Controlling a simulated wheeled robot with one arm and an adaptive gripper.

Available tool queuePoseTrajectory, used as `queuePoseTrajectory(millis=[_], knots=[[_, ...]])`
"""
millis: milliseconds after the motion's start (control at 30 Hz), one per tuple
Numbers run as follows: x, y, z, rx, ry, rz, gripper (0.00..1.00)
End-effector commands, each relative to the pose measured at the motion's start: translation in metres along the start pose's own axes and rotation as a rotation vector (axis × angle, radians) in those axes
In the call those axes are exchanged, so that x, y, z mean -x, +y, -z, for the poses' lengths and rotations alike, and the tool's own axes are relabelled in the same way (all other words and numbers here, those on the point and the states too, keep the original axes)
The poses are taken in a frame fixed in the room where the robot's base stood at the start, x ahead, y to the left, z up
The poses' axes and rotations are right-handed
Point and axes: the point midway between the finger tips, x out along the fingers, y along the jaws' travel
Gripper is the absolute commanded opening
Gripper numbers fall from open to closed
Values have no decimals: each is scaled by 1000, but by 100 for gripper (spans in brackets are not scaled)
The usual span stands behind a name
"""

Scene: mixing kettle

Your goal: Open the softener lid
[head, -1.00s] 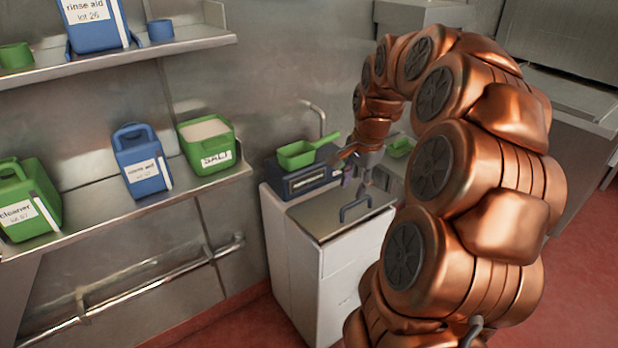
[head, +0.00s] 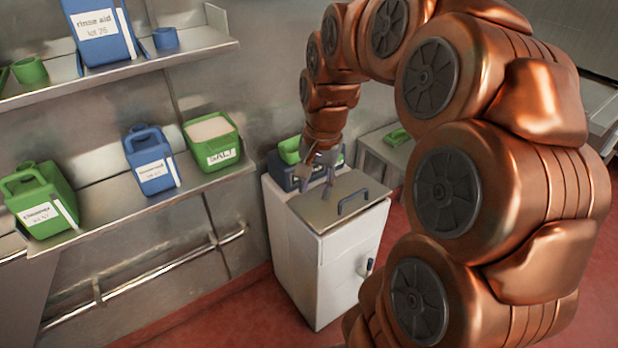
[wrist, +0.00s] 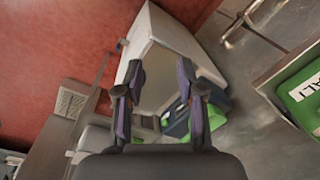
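My gripper (head: 318,182) hangs above the back part of the lid, behind and left of the handle. I cannot tell whether it touches the lid. In the wrist view my gripper (wrist: 161,72) is open, its two fingers apart with nothing between them. The white cabinet (wrist: 165,30) shows beyond the fingers; the handle is not clear there.
A dark box with a green scoop (head: 289,150) sits behind the lid, partly hidden by my gripper. A green salt tub (head: 221,155) and blue and green jugs stand on the left shelf (head: 205,187). A pipe runs along the wall. Red floor is open at the front.

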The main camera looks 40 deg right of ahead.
Motion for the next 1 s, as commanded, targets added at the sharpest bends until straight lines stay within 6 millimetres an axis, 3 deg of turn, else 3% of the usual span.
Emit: queuePoseTrajectory(millis=[33, 300, 700, 867, 1000], knots=[[8, -2, -7, 23, -1, -4, 38], [17, -5, -30, 111, -18, -20, 38], [17, -6, -34, 128, -21, -22, 38], [16, -6, -46, 170, -29, -31, 22], [9, -2, -90, 330, -63, -64, 7]])
